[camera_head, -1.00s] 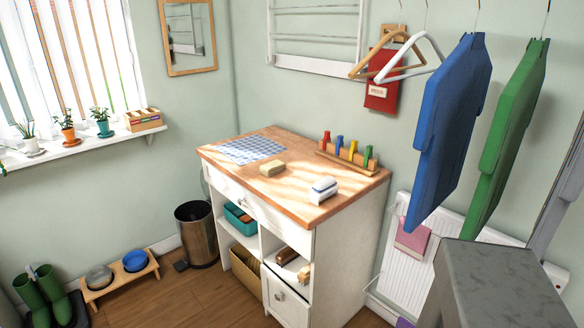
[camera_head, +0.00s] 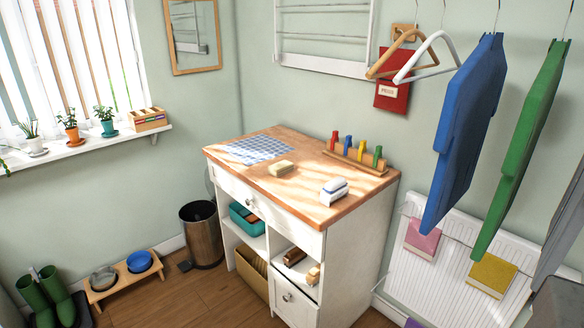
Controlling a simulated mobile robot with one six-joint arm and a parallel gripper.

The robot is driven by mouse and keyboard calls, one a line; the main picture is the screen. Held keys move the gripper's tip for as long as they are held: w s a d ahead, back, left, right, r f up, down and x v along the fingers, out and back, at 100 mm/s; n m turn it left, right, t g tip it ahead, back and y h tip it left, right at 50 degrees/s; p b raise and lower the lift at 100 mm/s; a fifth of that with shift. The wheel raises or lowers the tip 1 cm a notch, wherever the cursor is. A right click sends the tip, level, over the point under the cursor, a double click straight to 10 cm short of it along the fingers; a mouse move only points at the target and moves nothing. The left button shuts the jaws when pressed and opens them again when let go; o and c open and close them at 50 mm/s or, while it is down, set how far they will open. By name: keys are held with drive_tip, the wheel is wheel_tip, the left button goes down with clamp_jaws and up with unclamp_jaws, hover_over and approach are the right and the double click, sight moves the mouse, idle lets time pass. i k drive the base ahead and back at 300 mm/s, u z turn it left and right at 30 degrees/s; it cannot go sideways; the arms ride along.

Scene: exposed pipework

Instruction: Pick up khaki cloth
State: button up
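A small khaki-tan block (camera_head: 281,168), which looks like a folded cloth, lies on the wooden top of the white cabinet (camera_head: 262,207), near its middle. It is too small to be sure of its material. A mustard-yellow cloth (camera_head: 492,274) hangs on the white radiator (camera_head: 450,290) at the lower right, beside a pink cloth (camera_head: 422,240). My gripper is not in view. A dark grey part at the lower right edge looks like my own arm.
On the cabinet top are a blue checked cloth (camera_head: 257,150), a white and blue item (camera_head: 334,191) and a rack with coloured pegs (camera_head: 356,153). Blue (camera_head: 464,130) and green (camera_head: 520,150) garments hang at the right. A bin (camera_head: 202,235) stands left of the cabinet.

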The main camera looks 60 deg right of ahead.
sight(279, 169)
drive_tip(key=u, duration=0.05)
drive_tip(key=i, duration=1)
drive_tip(key=z, duration=0.05)
